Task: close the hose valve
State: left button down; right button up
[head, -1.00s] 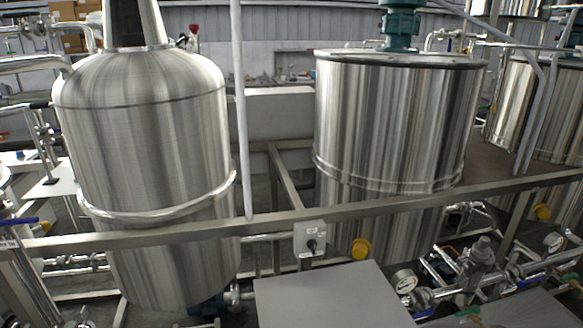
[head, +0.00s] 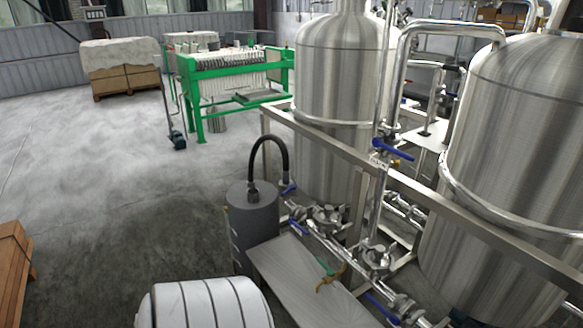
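A black hose (head: 272,140) arches up from a dark grey cylindrical vessel (head: 253,218) and comes down at the left end of the pipework. A small blue valve handle (head: 289,189) is close to that hose end. Another blue handle (head: 298,229) is just below it on the low pipe run. A larger blue handle (head: 392,149) is on the vertical pipe by the frame rail. I cannot tell from here which handle is the hose valve, or whether it is open. Neither of my grippers is in view.
Steel tanks (head: 335,75) stand behind a metal frame rail (head: 470,228). A flat grey panel (head: 300,278) lies before the pipes. A white banded object (head: 205,305) is at the bottom edge. A wooden crate (head: 12,265) is left. Open concrete floor (head: 90,190) lies between.

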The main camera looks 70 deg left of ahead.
aim_at(299, 228)
jog(key=u, duration=2)
